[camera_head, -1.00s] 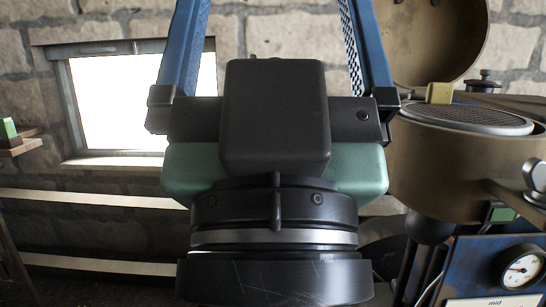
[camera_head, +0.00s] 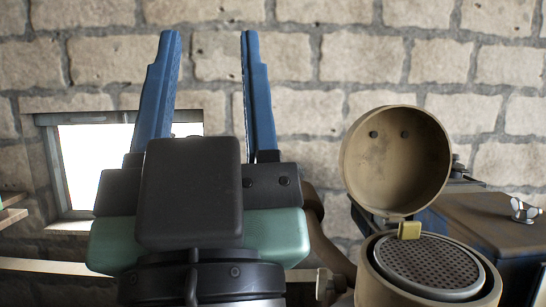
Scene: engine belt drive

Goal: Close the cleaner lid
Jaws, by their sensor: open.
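The cleaner lid (camera_head: 395,165) is a round tan cap standing open, its hollow inside facing me. It rises at the back of the round tan cleaner body (camera_head: 373,288) on the right. A small yellow block (camera_head: 409,230) sits between the lid and the body. A grey perforated disc (camera_head: 430,263) lies exposed in the body's top. My gripper (camera_head: 210,40) points upward on the left, its two blue fingers apart with nothing between them. It is left of the lid and not touching it.
A brown-topped box (camera_head: 480,220) with a silver wing nut (camera_head: 524,210) stands right of the cleaner. A stone wall (camera_head: 350,60) with a bright window (camera_head: 90,160) is behind. The space between my fingers and the lid looks free.

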